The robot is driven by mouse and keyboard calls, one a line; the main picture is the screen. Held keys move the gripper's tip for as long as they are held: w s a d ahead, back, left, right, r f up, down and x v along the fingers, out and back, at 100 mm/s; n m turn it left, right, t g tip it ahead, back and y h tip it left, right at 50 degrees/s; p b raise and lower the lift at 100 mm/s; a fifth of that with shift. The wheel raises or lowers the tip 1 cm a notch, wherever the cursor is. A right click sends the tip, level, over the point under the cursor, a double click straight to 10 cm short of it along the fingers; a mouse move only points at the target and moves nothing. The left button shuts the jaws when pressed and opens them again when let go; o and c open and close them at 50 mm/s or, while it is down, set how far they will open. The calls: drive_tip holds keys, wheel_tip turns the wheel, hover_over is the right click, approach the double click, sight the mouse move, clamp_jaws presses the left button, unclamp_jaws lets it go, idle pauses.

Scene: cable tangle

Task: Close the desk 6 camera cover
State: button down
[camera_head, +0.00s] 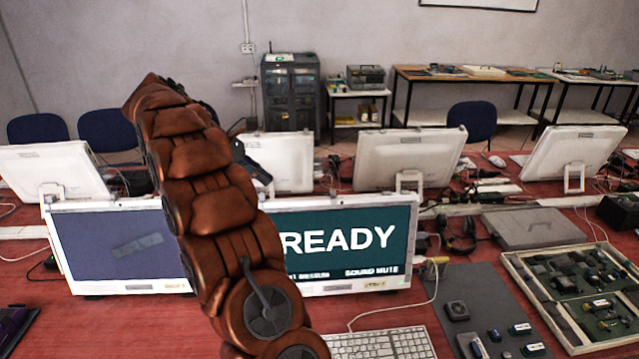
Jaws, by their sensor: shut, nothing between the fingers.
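Two white-framed monitors face me on the red desk. The left monitor (115,250) has a dim blue-grey screen with a grey smudge-like patch. The right monitor (350,250) shows "READY" and "SOUND MUTE" on dark green; my arm hides its left part. Each has a small label on its lower frame, too small to read surely, so I cannot tell which is desk 6. I cannot make out a camera cover on either top edge. My copper arm crosses from bottom centre to upper left. My gripper does not show.
A white keyboard (380,343) lies below the right monitor. To its right are a grey mat (460,290) with small parts, a parts tray (512,262) and a grey case (535,228). White monitors (410,158) stand behind, seen from the back. Cables and a headset (457,235) clutter the desk.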

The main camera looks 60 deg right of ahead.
sight(321, 198)
drive_tip(key=d, duration=0.2)
drive_tip(key=d+g, duration=0.1)
drive_tip(key=shift+d+r+p, duration=0.25)
drive_tip(key=shift+d+p, duration=0.05)
drive_tip(key=shift+d, duration=0.1)
drive_tip(key=shift+s+d+f, duration=0.1)
drive_tip(key=shift+s+d, duration=0.05)
drive_tip(key=shift+d, duration=0.2)
drive_tip(key=b+x, duration=0.5)
drive_tip(key=b, duration=0.2)
drive_tip(key=shift+s+f, duration=0.1)
drive_tip(key=shift+f, duration=0.05)
drive_tip(key=b+x, duration=0.1)
drive_tip(key=x, duration=0.2)
drive_tip(key=shift+s+d, duration=0.2)
drive_tip(key=shift+s, duration=0.05)
drive_tip(key=shift+s+d+f+p, duration=0.15)
drive_tip(key=shift+s+d+p, duration=0.15)
drive_tip(key=shift+s+d, duration=0.55)
drive_tip(key=shift+s+d+f+p, duration=0.25)
drive_tip(key=shift+s+d, duration=0.4)
drive_tip(key=shift+s, duration=0.4)
drive_tip(key=shift+s+r, duration=0.1)
